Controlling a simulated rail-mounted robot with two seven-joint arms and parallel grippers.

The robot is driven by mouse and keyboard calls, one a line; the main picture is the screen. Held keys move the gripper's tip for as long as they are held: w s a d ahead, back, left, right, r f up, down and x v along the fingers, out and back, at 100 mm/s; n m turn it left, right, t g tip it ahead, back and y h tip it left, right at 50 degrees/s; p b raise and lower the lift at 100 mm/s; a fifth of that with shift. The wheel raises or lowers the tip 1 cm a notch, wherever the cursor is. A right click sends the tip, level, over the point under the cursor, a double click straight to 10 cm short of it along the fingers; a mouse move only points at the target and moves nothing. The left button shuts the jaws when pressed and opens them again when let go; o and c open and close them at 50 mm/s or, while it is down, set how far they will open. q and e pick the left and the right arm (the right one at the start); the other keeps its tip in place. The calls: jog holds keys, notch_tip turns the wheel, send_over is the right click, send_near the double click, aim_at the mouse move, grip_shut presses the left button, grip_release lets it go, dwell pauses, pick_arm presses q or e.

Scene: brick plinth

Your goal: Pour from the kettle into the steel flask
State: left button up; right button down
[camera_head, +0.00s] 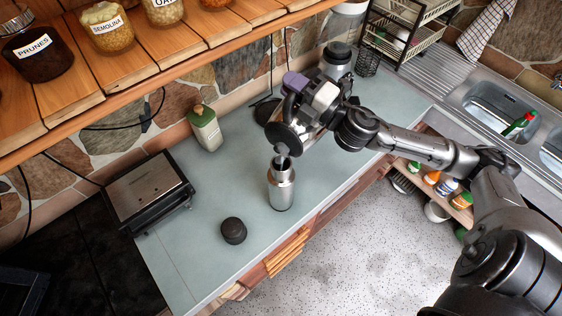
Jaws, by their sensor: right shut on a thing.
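The steel flask (281,190) stands upright and open on the pale counter. The kettle (283,136) is tilted above it, with its spout just over the flask's mouth. My right gripper (312,103) is shut on the kettle, on the side toward the wall. The gripper's fingers and the kettle's handle are partly hidden. I cannot make out any liquid stream or the level inside the flask. My left gripper is out of view.
A black cap (233,230) lies on the counter left of the flask. A contact grill (148,190), a green-and-cream bottle (206,128) and a steel canister (336,60) stand farther off. A shelf with jars (103,25) overhangs the wall side. The sink (492,103) is at right.

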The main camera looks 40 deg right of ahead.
jog(key=d+f+m+b, duration=0.1)
jog(key=d, duration=0.1)
jog(key=w+d+f+m+h+b, duration=0.1)
jog(key=d+b, duration=0.1)
jog(key=d+m+b, duration=0.1)
jog(key=d+m, duration=0.1)
jog(key=shift+w+d+f, duration=0.15)
jog(key=shift+f, duration=0.25)
jog(key=shift+r, duration=0.3)
jog(key=shift+w+d+f, duration=0.1)
jog(key=shift+d+f, duration=0.05)
jog(key=shift+d, duration=0.05)
jog(key=shift+w+d+f+m+h, duration=0.1)
jog(key=shift+d+f+m+h, duration=0.4)
jog(key=shift+m, duration=0.2)
jog(key=w+d+f+m+g+h, duration=0.1)
jog(key=d+f+m, duration=0.6)
jog(key=f, duration=0.3)
jog(key=w+d+f+m, duration=0.2)
jog(key=d+f+m, duration=0.5)
jog(key=f, duration=0.3)
jog(key=shift+f+g+h+b, duration=0.35)
jog(key=shift+g+h+b, duration=0.05)
jog(key=shift+m, duration=0.3)
